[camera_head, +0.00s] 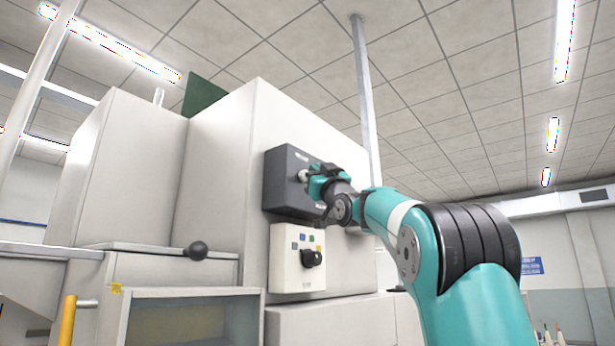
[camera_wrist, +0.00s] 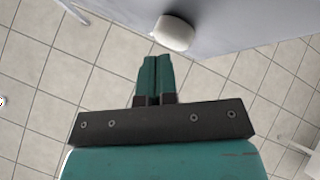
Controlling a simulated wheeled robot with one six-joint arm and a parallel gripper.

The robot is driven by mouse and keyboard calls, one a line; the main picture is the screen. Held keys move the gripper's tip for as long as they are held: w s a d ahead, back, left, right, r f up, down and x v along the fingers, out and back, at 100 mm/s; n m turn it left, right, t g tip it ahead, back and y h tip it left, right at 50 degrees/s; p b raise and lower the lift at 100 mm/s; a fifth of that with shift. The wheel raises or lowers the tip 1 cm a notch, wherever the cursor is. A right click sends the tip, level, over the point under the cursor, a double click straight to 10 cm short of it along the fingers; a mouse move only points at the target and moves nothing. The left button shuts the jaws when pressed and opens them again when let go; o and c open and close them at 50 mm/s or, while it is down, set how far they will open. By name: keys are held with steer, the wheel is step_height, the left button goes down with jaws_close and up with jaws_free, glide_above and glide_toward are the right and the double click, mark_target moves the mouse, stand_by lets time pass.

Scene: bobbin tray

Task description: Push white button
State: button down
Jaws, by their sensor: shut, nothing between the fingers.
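The white button (camera_wrist: 174,33) is a rounded knob standing out from a dark grey panel, seen at the top of the wrist view. In the head view the white button (camera_head: 304,175) shows small on the dark panel (camera_head: 280,180), just left of my gripper. My gripper (camera_wrist: 155,58) is shut and empty, its two teal fingers together. The fingertips lie just short of the button in the wrist view; I cannot tell whether they touch it. In the head view my gripper (camera_head: 312,184) is in front of the panel and hides part of it.
Below the dark panel is a white control box (camera_head: 297,262) with a black knob (camera_head: 311,258) and small coloured buttons. Both are on a large white machine (camera_head: 226,160). A grey pole (camera_head: 366,100) rises behind.

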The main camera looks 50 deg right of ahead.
steer(key=shift+w, duration=0.5)
stand_by(0.3)
steer(key=shift+s, duration=0.1)
steer(key=shift+s+b, duration=0.55)
steer(key=shift+s, duration=0.3)
steer(key=s+b, duration=0.1)
steer(key=s, duration=0.2)
steer(key=s+b, duration=0.1)
steer(key=s, duration=0.1)
steer(key=shift+d+b, duration=0.25)
steer(key=shift+b, duration=0.1)
